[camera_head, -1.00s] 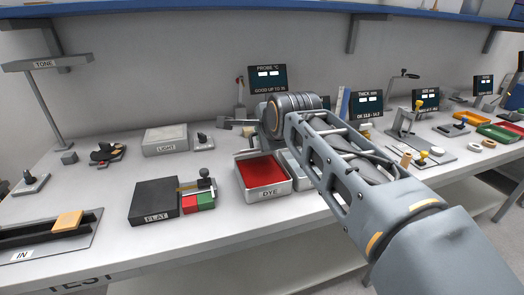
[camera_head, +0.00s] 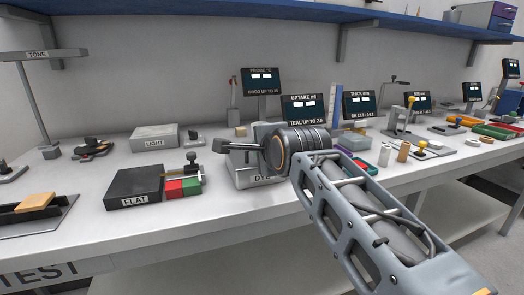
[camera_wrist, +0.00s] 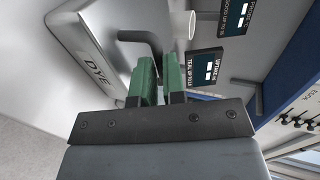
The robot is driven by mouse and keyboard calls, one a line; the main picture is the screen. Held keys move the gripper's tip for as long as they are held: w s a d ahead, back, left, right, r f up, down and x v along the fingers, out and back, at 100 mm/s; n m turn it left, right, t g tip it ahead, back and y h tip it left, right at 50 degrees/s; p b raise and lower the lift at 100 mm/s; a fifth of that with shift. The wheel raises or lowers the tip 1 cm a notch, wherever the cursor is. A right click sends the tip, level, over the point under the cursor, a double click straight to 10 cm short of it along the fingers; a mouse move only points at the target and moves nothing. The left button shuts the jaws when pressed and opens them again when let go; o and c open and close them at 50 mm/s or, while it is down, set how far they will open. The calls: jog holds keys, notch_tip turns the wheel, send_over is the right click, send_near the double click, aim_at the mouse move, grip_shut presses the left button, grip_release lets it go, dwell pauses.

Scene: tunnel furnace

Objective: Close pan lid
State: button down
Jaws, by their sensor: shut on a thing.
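The grey pan labelled DYE (camera_head: 243,178) stands on the bench, partly hidden behind my wrist. No red dye shows in it now. In the wrist view, a plain grey surface beside the DYE label (camera_wrist: 97,68) fills the left. A dark bent handle (camera_wrist: 152,38), which I take as the lid's, reaches between the green fingers. My gripper (camera_head: 222,147) is over the pan, pointing left. In the wrist view my gripper (camera_wrist: 160,88) is shut on this handle. Whether the lid lies fully flat on the rim I cannot tell.
A black FLAT block (camera_head: 135,187) and red and green pads (camera_head: 183,187) stand left of the pan. A LIGHT box (camera_head: 155,137) is behind them. Displays, including the UPTAKE screen (camera_head: 305,108), stand at the back. Bare bench lies in front of the pan.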

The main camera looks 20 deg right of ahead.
jog(key=shift+f, duration=0.8)
jog(key=c, duration=1.2)
grip_release()
jog(key=shift+s, duration=0.15)
